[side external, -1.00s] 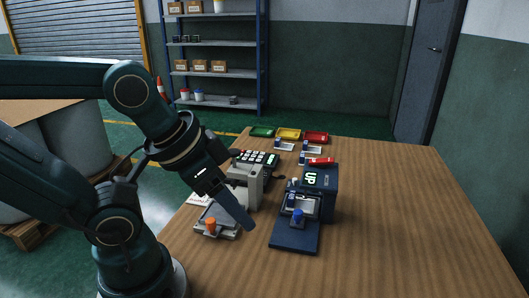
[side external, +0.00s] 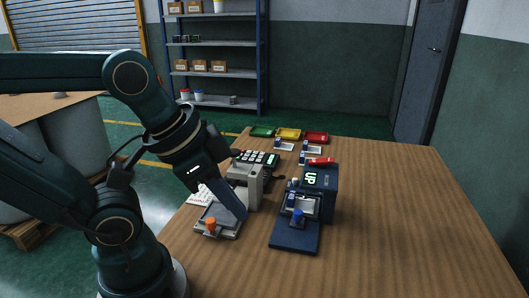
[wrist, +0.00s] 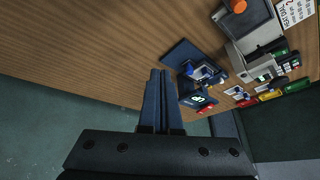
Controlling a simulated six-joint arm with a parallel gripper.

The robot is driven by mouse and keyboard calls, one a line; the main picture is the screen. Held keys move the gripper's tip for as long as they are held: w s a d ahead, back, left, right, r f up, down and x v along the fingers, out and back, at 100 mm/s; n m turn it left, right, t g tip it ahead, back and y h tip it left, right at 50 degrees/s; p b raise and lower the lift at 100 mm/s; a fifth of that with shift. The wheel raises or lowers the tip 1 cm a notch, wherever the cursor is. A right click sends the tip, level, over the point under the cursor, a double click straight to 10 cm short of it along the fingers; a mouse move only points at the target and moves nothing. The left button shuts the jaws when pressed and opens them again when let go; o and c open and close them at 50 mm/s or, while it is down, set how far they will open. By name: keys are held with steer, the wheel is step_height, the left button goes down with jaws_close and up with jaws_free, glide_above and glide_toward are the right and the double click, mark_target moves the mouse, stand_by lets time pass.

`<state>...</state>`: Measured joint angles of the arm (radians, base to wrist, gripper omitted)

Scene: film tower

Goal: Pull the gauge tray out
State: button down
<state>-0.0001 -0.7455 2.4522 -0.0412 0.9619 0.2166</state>
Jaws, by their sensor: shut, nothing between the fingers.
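The dark blue gauge (side external: 323,190) stands on the table with a lit green display reading UP. Its low base plate (side external: 291,240) reaches toward the front. A small tray with a blue knob (side external: 298,215) sits low at its front. In the wrist view the gauge (wrist: 192,92) is right of my fingers, with its base plate (wrist: 183,52) toward the top. My gripper (side external: 242,215) is shut and empty, its fingers pointing down left of the gauge and apart from the knob. The shut fingers also show in the wrist view (wrist: 160,75).
A grey sealer (side external: 246,187) with an orange-knobbed tray (side external: 211,226) stands close by on the left, partly behind my fingers. Green, yellow and red bins (side external: 288,134) line the back. The table's right side is clear.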

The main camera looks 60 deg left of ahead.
steer(key=w+r+m+g+h, duration=0.1)
steer(key=w+r+m+g, duration=0.1)
steer(key=w+r+m, duration=0.2)
steer(key=m+g+h, duration=0.1)
steer(key=h, duration=0.3)
glide_above(289, 212)
steer(key=s, duration=0.2)
step_height(289, 212, down, 3)
steer(key=a+f+n+h, duration=0.2)
steer(key=a+f+n, duration=0.1)
steer(key=a+f, duration=0.3)
steer(key=x, duration=0.9)
steer(key=shift+w+d+f, duration=0.1)
steer(key=shift+w+f, duration=0.2)
steer(key=shift+f, duration=0.05)
steer(key=shift+m, duration=0.3)
steer(key=shift+s+d, duration=3)
steer(key=shift+s, duration=0.1)
